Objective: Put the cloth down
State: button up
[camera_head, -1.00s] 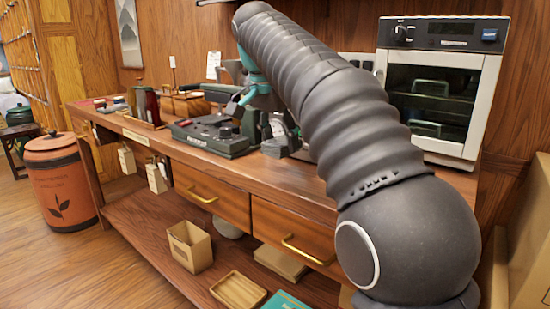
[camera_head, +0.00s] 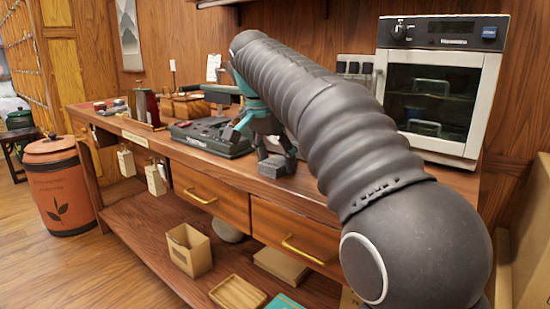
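My gripper (camera_head: 258,138), teal and dark grey, hangs over the front part of the wooden counter (camera_head: 312,200). Its teal fingers look spread apart, one to the left and one to the right, with nothing visible between them. I cannot make out a cloth anywhere in this view. My thick dark arm covers part of the counter to the right of the gripper, and what lies behind it is hidden.
A dark device (camera_head: 208,135) sits left of the gripper, and a grey block-like thing (camera_head: 277,166) stands just below it. A white oven (camera_head: 436,90) stands at the right. A cardboard box (camera_head: 189,250) and wooden tray (camera_head: 238,293) rest on the lower shelf.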

aim_at(271, 164)
dwell(0.3)
jog(key=p+v, duration=0.2)
jog(key=v, duration=0.3)
jog(key=shift+r, duration=0.4)
jog(key=shift+v, duration=0.95)
jog(key=shift+s+a, duration=0.1)
